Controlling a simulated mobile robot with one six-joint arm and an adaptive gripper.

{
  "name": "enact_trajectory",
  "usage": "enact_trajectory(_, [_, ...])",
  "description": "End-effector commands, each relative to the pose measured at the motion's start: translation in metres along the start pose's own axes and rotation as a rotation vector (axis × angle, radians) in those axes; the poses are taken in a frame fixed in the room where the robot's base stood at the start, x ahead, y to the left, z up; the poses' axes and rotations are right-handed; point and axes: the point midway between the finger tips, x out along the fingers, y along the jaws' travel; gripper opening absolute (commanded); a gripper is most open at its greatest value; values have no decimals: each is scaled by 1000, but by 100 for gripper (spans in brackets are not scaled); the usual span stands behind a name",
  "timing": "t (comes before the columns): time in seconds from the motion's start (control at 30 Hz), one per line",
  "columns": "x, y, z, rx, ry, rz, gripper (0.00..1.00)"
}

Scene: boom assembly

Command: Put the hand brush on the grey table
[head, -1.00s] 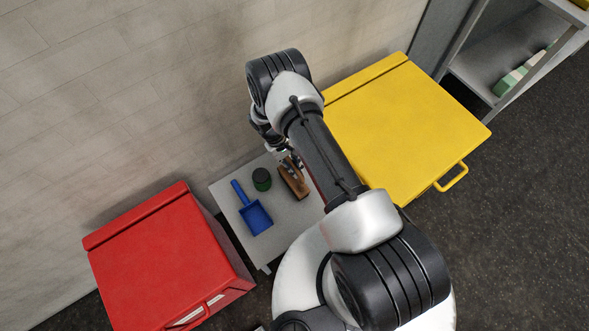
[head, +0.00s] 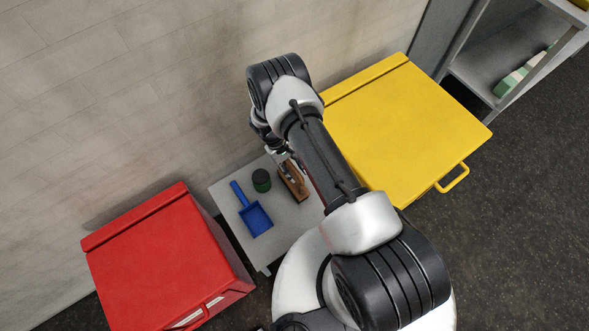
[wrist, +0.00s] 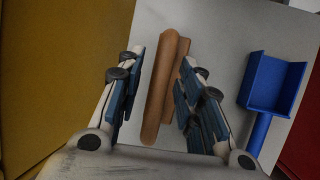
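The hand brush (head: 297,188), with a brown wooden body, lies on the grey table (head: 285,222). In the wrist view, the brush (wrist: 163,95) runs lengthwise between my gripper's two fingers, over the grey tabletop (wrist: 222,40). My gripper (head: 289,171) is at the brush, partly hidden by my arm in the head view. In the wrist view my gripper (wrist: 160,80) is open, with a gap visible between the left finger and the brush. The right finger is close to the brush; whether it touches cannot be told.
A red cabinet (head: 160,255) stands to the left and a yellow cabinet (head: 405,130) to the right. A wall rises behind. A grey shelf (head: 490,70) stands at upper right.

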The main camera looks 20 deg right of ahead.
Motion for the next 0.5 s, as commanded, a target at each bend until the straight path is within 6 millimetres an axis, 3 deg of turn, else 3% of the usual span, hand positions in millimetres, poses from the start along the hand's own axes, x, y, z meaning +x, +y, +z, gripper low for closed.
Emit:
enact_trajectory(0.23, [-12, 1, 1, 0, 2, 1, 34])
enact_trajectory(0.5, [-70, 1, 1, 0, 4, 1, 34])
